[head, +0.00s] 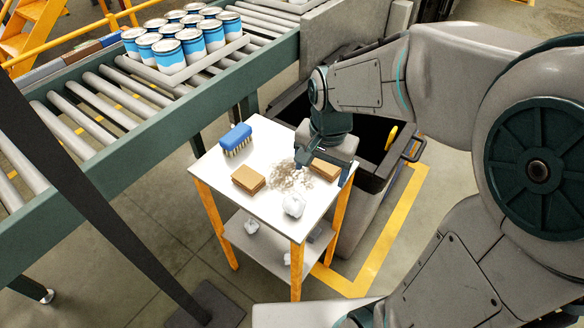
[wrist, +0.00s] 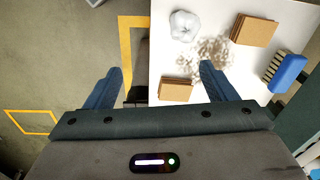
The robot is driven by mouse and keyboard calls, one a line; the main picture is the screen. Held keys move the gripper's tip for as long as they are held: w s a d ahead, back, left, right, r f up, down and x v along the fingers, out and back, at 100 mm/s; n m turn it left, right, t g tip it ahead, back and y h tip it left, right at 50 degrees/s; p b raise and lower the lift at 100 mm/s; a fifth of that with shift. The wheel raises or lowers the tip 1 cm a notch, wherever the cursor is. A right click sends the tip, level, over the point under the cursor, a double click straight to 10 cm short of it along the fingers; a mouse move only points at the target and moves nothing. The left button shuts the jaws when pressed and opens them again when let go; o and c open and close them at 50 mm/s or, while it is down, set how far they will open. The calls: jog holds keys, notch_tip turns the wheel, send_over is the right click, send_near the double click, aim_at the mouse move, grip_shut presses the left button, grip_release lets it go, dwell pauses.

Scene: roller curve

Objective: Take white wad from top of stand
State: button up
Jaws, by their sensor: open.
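A crumpled white wad (head: 293,204) lies on the white top of the stand (head: 225,190), near its front corner. It also shows in the wrist view (wrist: 184,25), beyond my fingertips. My gripper (head: 325,172) is open and empty at the right edge of the stand top, apart from the wad. In the wrist view my gripper's fingers (wrist: 161,70) straddle the stand's edge, with a small brown block (wrist: 176,88) seen between them. I cannot tell the gripper's exact height above the top.
A brown block (head: 248,179), a blue brush (head: 236,139) and a patch of crumbs (head: 290,177) share the top. More white wads (head: 251,226) lie on the lower shelf. A dark bin (head: 372,150) stands behind. A roller conveyor (head: 110,95) carries blue-and-white cans (head: 190,45).

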aim_at(296, 198)
jog(key=w+a+f+m, duration=0.1)
jog(key=f, duration=0.3)
jog(key=w+a+f, duration=0.1)
jog(key=f, duration=0.3)
jog(key=w+a+f+m+g, duration=0.1)
jog(key=a+f, duration=0.1)
jog(key=f, duration=0.2)
jog(key=shift+w+a+m, duration=0.1)
jog(key=shift+m, duration=0.2)
jog(key=shift+w+a+f, duration=0.1)
jog(key=shift+a+f, duration=0.05)
jog(key=shift+f, duration=1.15)
jog(key=shift+w+a+f, duration=0.1)
jog(key=shift+a+f, duration=0.05)
jog(key=shift+f, duration=1.15)
jog(key=c, duration=1)
